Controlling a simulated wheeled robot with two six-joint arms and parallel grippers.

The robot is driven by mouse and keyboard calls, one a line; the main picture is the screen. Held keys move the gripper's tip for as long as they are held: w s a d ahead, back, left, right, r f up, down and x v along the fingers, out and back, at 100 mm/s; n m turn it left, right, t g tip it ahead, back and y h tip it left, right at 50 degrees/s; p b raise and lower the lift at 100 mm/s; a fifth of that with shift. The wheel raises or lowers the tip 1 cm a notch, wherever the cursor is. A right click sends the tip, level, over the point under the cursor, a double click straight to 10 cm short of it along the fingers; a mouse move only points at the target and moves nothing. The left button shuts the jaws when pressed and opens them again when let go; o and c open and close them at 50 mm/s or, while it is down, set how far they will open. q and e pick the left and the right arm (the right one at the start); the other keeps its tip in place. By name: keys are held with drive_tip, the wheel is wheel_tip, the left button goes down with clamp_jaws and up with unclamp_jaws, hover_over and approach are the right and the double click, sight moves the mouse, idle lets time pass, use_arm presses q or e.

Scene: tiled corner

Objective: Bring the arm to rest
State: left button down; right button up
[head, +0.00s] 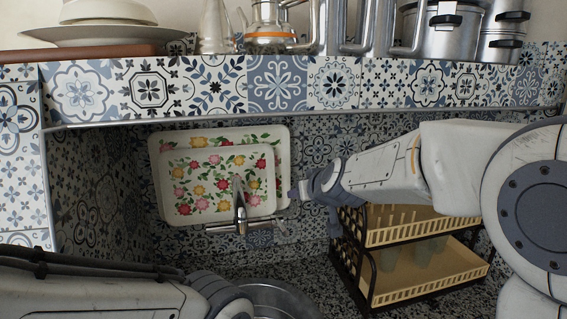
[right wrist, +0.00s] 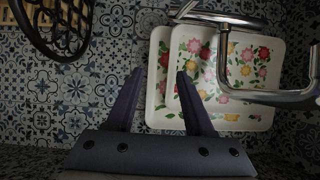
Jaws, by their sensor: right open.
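My right arm (head: 385,165) reaches in from the right at mid-height in the head view. Its gripper (head: 294,193) is small there, beside the right edge of the floral trays. In the right wrist view the right gripper (right wrist: 160,73) is open, with two dark fingers apart and nothing between them. The tiled wall and part of a tray show beyond the fingers. My left arm (head: 90,297) lies along the bottom left of the head view. Its gripper cannot be made out.
Two white floral trays (head: 217,146) lean on the tiled wall behind a metal faucet (head: 240,205). A two-tier dish rack (head: 425,283) stands below my right arm. A sink bowl (head: 285,295) is at bottom centre. Metal pots (head: 440,30) and plates (head: 110,33) stand on the shelf above.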

drive_tip(key=s+a+f+n+g+y, duration=0.1)
drive_tip(key=s+a+f+g, duration=0.15)
drive_tip(key=s, duration=0.35)
drive_tip(key=s+a+f+n+g+y, duration=0.1)
drive_tip(key=s+a+f, duration=0.2)
drive_tip(key=s, duration=0.3)
drive_tip(key=s+d+f+g+h, duration=0.1)
drive_tip(key=s+d+f+g, duration=0.1)
drive_tip(key=s, duration=0.7)
drive_tip(key=s+d+f+n+g+h, duration=0.1)
drive_tip(key=s+d+f+g, duration=0.1)
drive_tip(key=s, duration=0.6)
drive_tip(key=s+d+f+n+g+h, duration=0.1)
drive_tip(key=s+f+g, duration=0.3)
drive_tip(key=s, duration=0.5)
drive_tip(key=shift+s+d+f+h, duration=0.3)
drive_tip(key=shift+d+f+h, duration=0.2)
drive_tip(key=shift+f, duration=0.25)
